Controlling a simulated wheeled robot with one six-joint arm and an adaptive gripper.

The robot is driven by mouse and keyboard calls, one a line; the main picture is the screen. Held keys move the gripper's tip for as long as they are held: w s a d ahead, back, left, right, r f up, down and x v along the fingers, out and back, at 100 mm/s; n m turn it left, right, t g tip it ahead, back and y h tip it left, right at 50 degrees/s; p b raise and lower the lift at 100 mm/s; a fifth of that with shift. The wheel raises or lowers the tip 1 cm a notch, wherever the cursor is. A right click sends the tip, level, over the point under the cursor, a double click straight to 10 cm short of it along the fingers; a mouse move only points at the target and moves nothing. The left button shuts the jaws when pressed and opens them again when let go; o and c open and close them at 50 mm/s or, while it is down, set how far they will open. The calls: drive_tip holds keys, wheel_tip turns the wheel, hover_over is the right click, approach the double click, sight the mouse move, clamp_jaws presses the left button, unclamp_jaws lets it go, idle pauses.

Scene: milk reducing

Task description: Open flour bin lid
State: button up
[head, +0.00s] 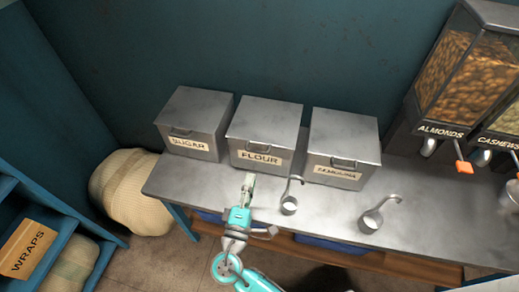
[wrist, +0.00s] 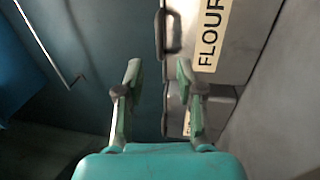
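The flour bin (head: 262,143) is a grey metal box with a shut lid and a "FLOUR" label, standing in the middle of three bins on the metal table. Its handle (head: 260,148) is on the front above the label. In the wrist view the flour bin (wrist: 255,35) is at the upper right, turned sideways, with the handle (wrist: 172,33) to the left of the label. My gripper (head: 249,183) is in front of the flour bin, apart from the handle. In the wrist view my gripper (wrist: 157,72) has its two fingers parted, with nothing between them.
The sugar bin (head: 193,123) stands left and the semolina bin (head: 341,149) right, both lidded. Two metal ladles, one near my gripper (head: 290,200) and one further right (head: 373,218), stand on the table (head: 325,222). Nut dispensers (head: 462,75) stand at the right.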

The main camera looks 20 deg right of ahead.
sight(258, 151)
drive_tip(key=x, duration=1)
drive_tip(key=shift+w+d, duration=0.2)
drive_tip(key=shift+w, duration=0.05)
drive_tip(key=shift+c, duration=0.2)
clamp_jaws()
